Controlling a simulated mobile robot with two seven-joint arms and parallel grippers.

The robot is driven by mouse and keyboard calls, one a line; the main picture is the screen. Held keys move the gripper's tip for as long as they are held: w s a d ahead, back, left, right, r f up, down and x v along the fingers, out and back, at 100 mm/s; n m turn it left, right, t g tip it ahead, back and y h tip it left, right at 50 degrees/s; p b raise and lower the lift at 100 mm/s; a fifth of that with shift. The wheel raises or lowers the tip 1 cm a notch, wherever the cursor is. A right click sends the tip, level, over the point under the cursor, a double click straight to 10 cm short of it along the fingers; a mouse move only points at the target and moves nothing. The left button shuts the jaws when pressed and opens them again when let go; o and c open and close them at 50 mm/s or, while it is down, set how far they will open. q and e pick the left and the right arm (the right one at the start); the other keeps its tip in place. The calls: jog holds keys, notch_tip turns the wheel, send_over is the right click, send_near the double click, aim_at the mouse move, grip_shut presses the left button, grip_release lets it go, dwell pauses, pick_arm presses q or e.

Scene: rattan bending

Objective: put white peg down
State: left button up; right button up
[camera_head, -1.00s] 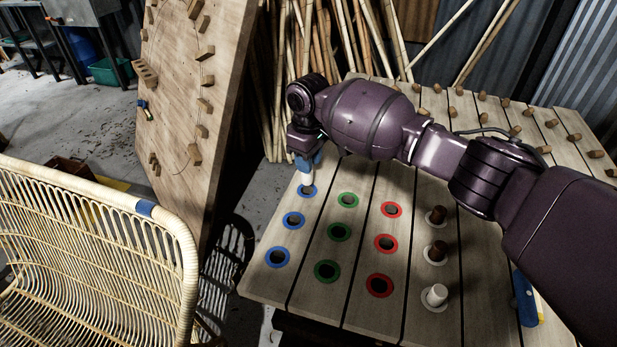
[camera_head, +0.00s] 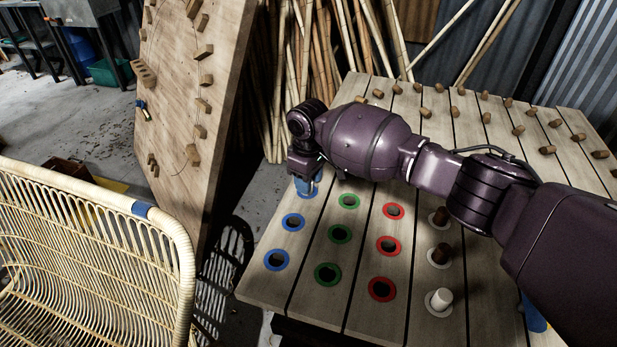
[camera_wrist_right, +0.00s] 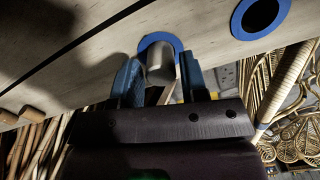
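The white peg (camera_wrist_right: 160,65) stands in the far blue-ringed hole, seen in the right wrist view with the blue ring (camera_wrist_right: 172,42) around its base. My right gripper (camera_wrist_right: 161,72) has its blue fingers on either side of the peg, with narrow gaps showing, so it looks open around it. In the head view my right gripper (camera_head: 307,186) is low over the far blue ring (camera_head: 307,195) and hides the peg. A second white peg (camera_head: 439,300) stands in the nearest white-ringed hole on the slatted table (camera_head: 390,325). My left gripper is out of view.
Other blue, green (camera_head: 340,234) and red (camera_head: 388,245) ringed holes look empty. Several wooden pegs dot the table's far side. A rattan chair (camera_head: 90,260) and a leaning board (camera_head: 185,120) are at left.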

jog(key=shift+o, duration=1.2)
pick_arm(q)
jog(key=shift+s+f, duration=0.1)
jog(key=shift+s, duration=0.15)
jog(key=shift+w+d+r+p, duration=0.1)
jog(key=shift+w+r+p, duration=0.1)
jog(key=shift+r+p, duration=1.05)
pick_arm(e)
notch_tip(320, 180, up, 12)
jog(key=shift+r, duration=0.2)
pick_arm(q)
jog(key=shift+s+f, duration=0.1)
pick_arm(e)
jog(key=shift+s+f, duration=0.1)
